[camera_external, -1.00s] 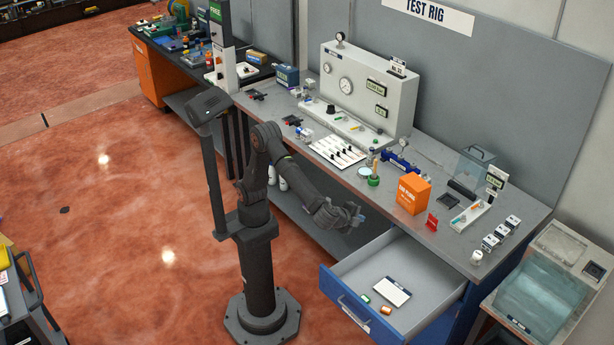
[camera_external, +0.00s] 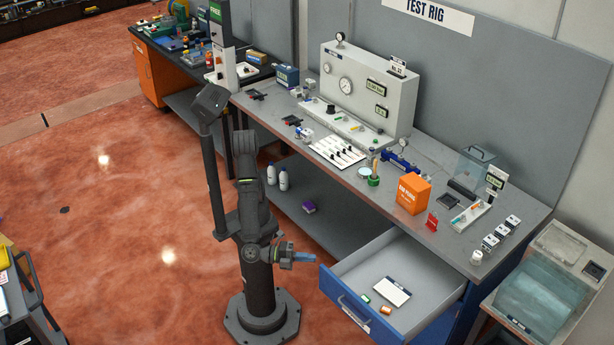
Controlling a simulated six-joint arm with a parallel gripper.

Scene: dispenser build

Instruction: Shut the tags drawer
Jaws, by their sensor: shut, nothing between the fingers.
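The tags drawer (camera_external: 345,268) is a blue-fronted drawer with a pale grey inside, pulled well out from under the right end of the bench. Its blue front (camera_external: 350,309) faces the lower left and has a pale handle or label strip. Inside lie a white card (camera_external: 392,291), a small green item (camera_external: 365,299) and a small orange item (camera_external: 386,310). My gripper (camera_external: 312,257) is shut and empty. It is low, just left of the drawer's front left corner, with its fingers pointing right. A small gap seems to lie between them.
The bench top (camera_external: 330,184) above holds gauges, an orange box (camera_external: 413,194) and several small parts. A lower shelf (camera_external: 330,221) holds white bottles and a purple item (camera_external: 309,208). A clear-lidded tank (camera_external: 548,283) stands right of the bench. Open floor lies to the left.

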